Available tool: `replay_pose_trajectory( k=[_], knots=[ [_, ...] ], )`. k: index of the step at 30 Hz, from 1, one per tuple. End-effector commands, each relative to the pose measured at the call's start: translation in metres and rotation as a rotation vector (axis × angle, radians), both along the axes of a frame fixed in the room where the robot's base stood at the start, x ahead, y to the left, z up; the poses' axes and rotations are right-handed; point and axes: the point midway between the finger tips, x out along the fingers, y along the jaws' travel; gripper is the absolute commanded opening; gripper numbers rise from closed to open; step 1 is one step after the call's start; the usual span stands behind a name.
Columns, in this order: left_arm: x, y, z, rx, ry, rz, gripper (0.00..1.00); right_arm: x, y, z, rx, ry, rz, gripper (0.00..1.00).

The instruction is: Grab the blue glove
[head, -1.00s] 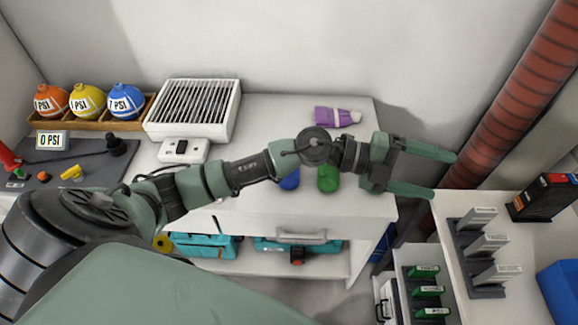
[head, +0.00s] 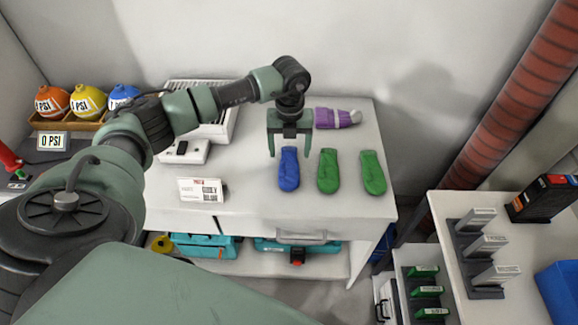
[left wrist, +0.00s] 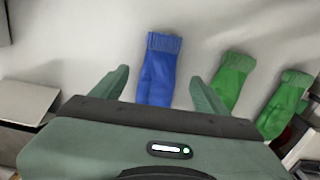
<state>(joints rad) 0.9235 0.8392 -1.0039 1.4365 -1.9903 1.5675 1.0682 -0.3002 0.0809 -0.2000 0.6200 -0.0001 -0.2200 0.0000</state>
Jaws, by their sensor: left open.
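The blue glove (head: 289,170) lies flat on the white cabinet top, leftmost in a row with two green gloves (head: 328,172) and (head: 373,174). My left gripper (head: 289,152) points down at the cuff end of the blue glove, open and empty. In the left wrist view the blue glove (left wrist: 158,70) shows between the two open fingers (left wrist: 160,85), its lower part hidden behind the gripper body. I cannot tell how high the fingers are above the glove. My right gripper is not in view.
A white grilled box (head: 228,125) is at the back left. A side table with card holders (head: 480,250) is at the right.

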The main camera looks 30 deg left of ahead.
Motion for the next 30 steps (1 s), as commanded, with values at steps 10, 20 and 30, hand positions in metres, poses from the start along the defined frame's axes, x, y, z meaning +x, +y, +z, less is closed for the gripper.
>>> replay_pose_trajectory(
  k=[10, 20, 30],
  knots=[
    [0.0, 0.002, -0.04, -0.001, 0.0, -0.002, 0.75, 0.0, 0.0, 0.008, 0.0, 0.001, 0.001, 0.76],
    [0.0, 0.002, -0.04, -0.002, 0.0, -0.002, 0.38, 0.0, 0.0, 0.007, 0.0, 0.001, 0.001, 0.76],
    [0.001, 0.003, -0.039, -0.002, -0.001, -0.002, 0.08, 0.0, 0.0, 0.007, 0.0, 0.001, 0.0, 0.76]
  ],
)
